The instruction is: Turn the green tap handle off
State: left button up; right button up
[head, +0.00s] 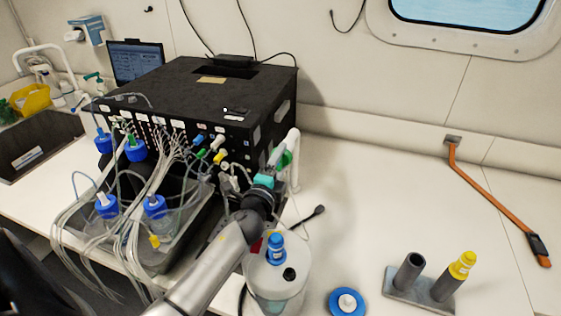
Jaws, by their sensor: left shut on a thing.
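The green tap handle (287,158) shows beside a white upright pipe (295,165) at the right front corner of the black box. My left gripper (277,156) reaches up to it from below and is shut on it. The fingers cover part of the handle, so its exact angle is hard to tell. My right gripper is not in the head view.
A black box (200,85) with many thin tubes stands behind. Blue-capped bottles sit in a grey tray (150,262) at left. A white container (277,285) stands in front, near a blue lid (347,303) and a grey tube holder (418,290). The counter at right is mostly clear.

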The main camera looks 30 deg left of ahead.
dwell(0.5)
pick_arm(q)
jog(key=o, duration=1.4)
jog(key=shift+v, duration=3.8)
